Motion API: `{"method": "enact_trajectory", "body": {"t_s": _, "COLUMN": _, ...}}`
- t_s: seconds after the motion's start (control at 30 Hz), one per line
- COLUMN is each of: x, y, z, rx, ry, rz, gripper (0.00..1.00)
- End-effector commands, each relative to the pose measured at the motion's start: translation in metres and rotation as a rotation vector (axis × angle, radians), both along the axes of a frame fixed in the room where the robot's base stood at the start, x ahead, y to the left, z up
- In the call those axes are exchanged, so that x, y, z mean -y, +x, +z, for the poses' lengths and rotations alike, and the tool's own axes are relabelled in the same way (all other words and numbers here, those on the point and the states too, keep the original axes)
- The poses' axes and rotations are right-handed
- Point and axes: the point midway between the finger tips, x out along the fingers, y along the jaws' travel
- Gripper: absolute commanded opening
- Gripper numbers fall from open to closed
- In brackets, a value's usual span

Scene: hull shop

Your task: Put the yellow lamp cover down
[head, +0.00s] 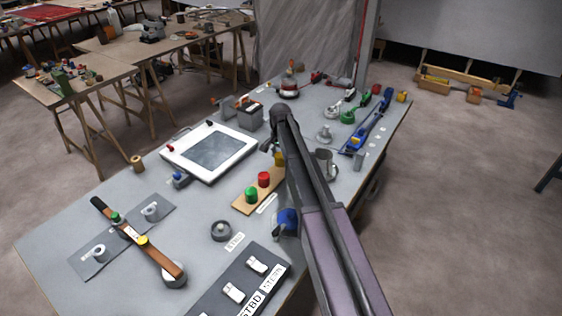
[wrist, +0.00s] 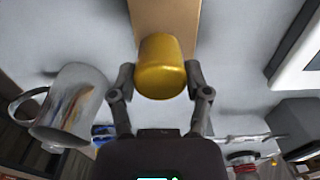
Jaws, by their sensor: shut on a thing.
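The yellow lamp cover (wrist: 161,68) is between the two fingers of my gripper (wrist: 160,78) in the wrist view, and the gripper is shut on it. In the head view the cover (head: 279,158) shows only in part beside my arm, by the far end of the wooden board (head: 241,206). The board also shows behind the cover in the wrist view (wrist: 165,14). I cannot tell whether the cover touches the board. A red cover (head: 264,179) and a green cover (head: 251,195) stand on the board.
A grey metal mug (wrist: 72,105) stands close to my gripper, left in the wrist view. A white framed panel (head: 242,143) lies left of the board in the head view. A blue object (head: 287,219) is near the board's near end.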

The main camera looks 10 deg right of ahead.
Motion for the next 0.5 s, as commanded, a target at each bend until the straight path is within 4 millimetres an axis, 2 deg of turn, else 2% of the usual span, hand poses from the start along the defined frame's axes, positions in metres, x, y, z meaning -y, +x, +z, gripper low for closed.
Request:
{"method": "enact_trajectory", "body": {"t_s": 0.2, "x": 0.004, "y": 0.015, "z": -0.005, "rx": 0.0, "ry": 0.0, "rz": -0.001, "gripper": 0.3}}
{"method": "enact_trajectory", "body": {"t_s": 0.5, "x": 0.003, "y": 0.012, "z": -0.032, "rx": 0.0, "ry": 0.0, "rz": -0.001, "gripper": 0.3}}
